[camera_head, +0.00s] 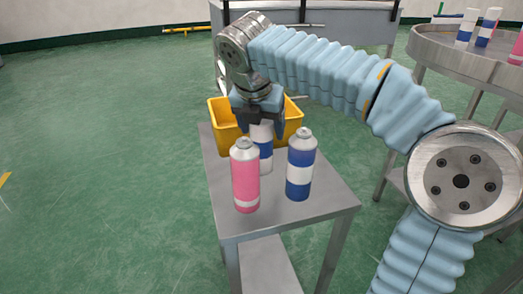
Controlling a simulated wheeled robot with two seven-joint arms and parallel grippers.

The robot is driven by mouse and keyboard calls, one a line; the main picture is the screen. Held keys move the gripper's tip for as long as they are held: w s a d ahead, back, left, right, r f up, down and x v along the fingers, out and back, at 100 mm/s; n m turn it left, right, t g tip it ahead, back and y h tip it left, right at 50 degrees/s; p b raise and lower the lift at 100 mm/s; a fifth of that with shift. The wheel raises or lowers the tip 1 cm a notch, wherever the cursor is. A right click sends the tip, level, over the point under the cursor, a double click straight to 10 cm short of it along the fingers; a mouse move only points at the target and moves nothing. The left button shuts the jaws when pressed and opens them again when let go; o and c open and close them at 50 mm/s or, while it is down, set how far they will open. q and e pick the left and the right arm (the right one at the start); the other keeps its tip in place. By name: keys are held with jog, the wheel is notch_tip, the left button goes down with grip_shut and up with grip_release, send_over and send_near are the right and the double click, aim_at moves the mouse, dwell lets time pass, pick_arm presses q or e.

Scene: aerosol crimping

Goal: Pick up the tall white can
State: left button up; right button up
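The tall white can (266,152), with a blue band, stands upright on a small metal table (285,218), behind a pink can and left of a blue one. My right gripper (260,121) points down at the can's top, with its fingers at either side of it. The can's top is partly hidden by the gripper, and its lower left side by the pink can. I cannot tell whether the fingers touch the can. My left gripper is not in view.
The pink can (245,180) and the blue can with a white band (300,167) stand close in front. A yellow bin (226,127) is just behind the gripper. A round metal table (470,58) with more cans is at the upper right.

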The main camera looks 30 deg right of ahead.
jog(key=c, duration=1.2)
